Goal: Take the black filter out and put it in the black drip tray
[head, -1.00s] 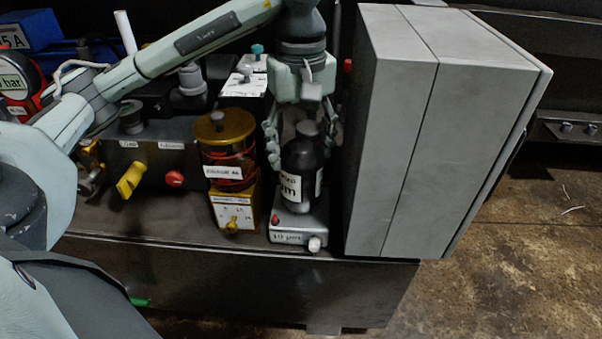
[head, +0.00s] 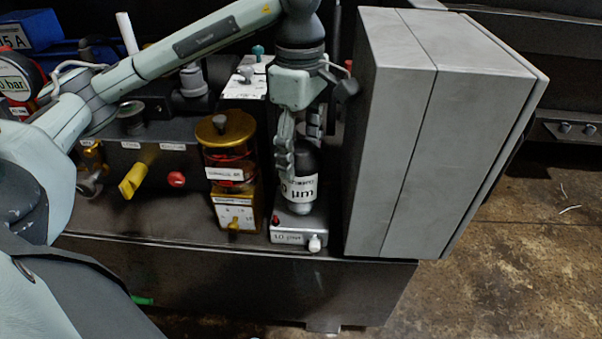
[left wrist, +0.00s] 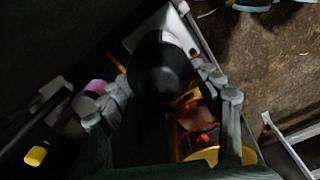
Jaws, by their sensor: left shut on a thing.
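The black filter (head: 305,163) is a dark bottle-like cylinder with a white "µm" label. It stands upright on a small light grey base (head: 290,238) with a red knob and a white knob. My left gripper (head: 299,152) points down from above and is shut on the filter's upper part, hiding its top. In the left wrist view the filter (left wrist: 160,68) shows as a round black shape between the fingers of my left gripper (left wrist: 160,95). I cannot make out the black drip tray in these frames. My right gripper is not in view.
An amber filter bowl (head: 227,155) stands close to the left of the black filter. A tall grey cabinet (head: 430,140) stands close on the right. A yellow handle (head: 137,180) and a red button (head: 176,179) are farther left.

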